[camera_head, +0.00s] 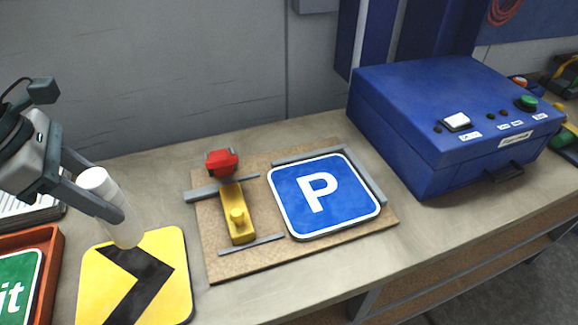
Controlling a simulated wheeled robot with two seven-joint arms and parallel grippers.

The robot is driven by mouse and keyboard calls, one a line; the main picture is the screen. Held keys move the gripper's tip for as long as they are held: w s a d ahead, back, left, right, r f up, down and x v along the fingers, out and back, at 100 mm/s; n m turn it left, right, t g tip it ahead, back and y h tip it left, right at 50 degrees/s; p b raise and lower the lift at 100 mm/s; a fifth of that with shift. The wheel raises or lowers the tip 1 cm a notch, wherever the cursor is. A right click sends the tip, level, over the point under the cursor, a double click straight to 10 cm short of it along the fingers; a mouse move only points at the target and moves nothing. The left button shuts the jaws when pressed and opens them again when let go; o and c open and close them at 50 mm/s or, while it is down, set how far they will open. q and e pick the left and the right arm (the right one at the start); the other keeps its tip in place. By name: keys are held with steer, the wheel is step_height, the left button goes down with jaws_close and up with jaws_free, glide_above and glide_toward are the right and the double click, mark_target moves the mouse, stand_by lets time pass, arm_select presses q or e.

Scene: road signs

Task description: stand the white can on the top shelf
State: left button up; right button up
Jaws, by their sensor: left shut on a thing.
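A white can (124,226) is held upright between the fingers of my left gripper (103,195) at the left of the head view. Its lower end overlaps the top edge of a yellow sign in the picture; I cannot tell whether it touches the bench or hangs just above it. The gripper is shut on the can, and one finger hides part of its middle. My right gripper is not in view. No top shelf can be clearly made out; an open space shows under the bench (300,299) at the lower right.
The yellow sign with a black chevron (101,277) lies below the can. A cork board (219,263) holds a blue P sign (290,207), a yellow block (241,204) and a red part (222,163). A blue machine (400,130) stands right. An orange tray (54,262) is left.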

arm_select(q)
steer(key=shift+s+r, duration=0.1)
steer(key=shift+s, duration=0.1)
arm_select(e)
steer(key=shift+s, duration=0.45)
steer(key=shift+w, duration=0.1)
arm_select(q)
steer(key=shift+w, duration=0.2)
steer(key=w+a+f+p, duration=0.1)
steer(key=w+f+p, duration=0.3)
steer(key=w+f, duration=0.3)
steer(key=w, duration=0.4)
steer(key=shift+w, duration=0.2)
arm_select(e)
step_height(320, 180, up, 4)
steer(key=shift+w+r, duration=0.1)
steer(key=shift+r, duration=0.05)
arm_select(q)
steer(key=shift+f, duration=0.1)
